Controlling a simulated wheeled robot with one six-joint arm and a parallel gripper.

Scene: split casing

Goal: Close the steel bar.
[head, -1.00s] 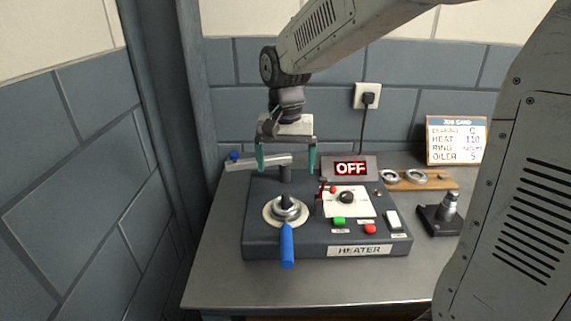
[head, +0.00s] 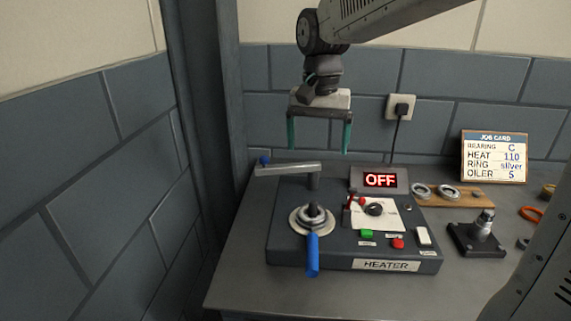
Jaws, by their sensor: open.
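The steel bar (head: 287,169) is a grey bar with a blue knob (head: 264,160) at its left end. It lies level on a short post (head: 314,182) at the back left of the dark heater box (head: 290,250) and sticks out to the left past the box edge. A ringed part (head: 312,219) with a dark core sits on the box in front of the post, with a blue handle (head: 312,255) pointing toward me. My gripper (head: 318,150) is open and empty, with green fingers pointing down, above the bar and apart from it.
The heater has an OFF display (head: 380,180), a dial (head: 375,209), a green button (head: 367,234) and a red button (head: 398,243). To the right are a wooden board (head: 470,197) with rings, a black stand (head: 477,236) and a job card (head: 494,157). A wall socket (head: 400,107) is behind.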

